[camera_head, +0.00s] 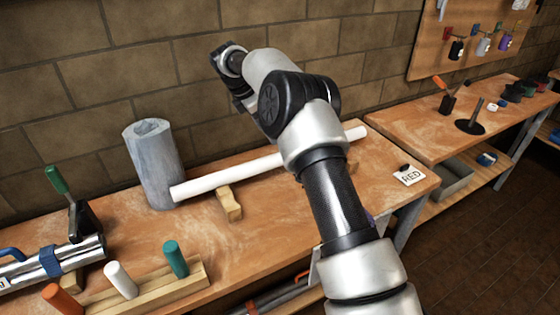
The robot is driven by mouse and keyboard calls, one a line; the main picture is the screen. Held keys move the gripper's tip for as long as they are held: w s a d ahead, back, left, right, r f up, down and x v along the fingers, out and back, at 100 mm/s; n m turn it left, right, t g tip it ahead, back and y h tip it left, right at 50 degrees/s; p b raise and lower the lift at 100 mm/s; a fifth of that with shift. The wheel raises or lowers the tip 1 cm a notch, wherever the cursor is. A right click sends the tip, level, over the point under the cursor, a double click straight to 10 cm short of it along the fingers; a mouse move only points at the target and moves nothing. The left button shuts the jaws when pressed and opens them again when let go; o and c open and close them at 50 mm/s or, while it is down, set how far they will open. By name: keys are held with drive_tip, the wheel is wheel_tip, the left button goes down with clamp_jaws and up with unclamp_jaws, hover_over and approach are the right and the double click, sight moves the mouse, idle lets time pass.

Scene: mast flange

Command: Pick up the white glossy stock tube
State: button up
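The white glossy tube (230,178) lies slantwise on the wooden workbench (130,240), its left end nearer to me. A small wooden block (229,206) supports it near the left part. My arm crosses in front of its middle, and its right end (356,133) shows again beyond the arm. The dark wrist end of my arm (240,88) is up and behind the tube, near the brick wall. The fingers of my gripper are hidden behind my arm, so I cannot tell their opening or whether they touch anything.
A grey stone-like hollow cylinder (155,165) stands close by the tube's left end. A wooden rack (160,290) with orange, white and green pegs is at the front left, beside a clamped metal pipe (60,262).

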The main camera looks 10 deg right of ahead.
sight(277, 154)
drive_tip(key=x, duration=0.7)
drive_tip(key=shift+w+f, duration=0.1)
drive_tip(key=shift+f, duration=0.2)
drive_tip(key=x, duration=0.5)
drive_tip(key=shift+a+f, duration=0.15)
drive_tip(key=shift+f, duration=0.25)
drive_tip(key=c, duration=1.4)
drive_tip(key=shift+r, duration=0.15)
clamp_jaws()
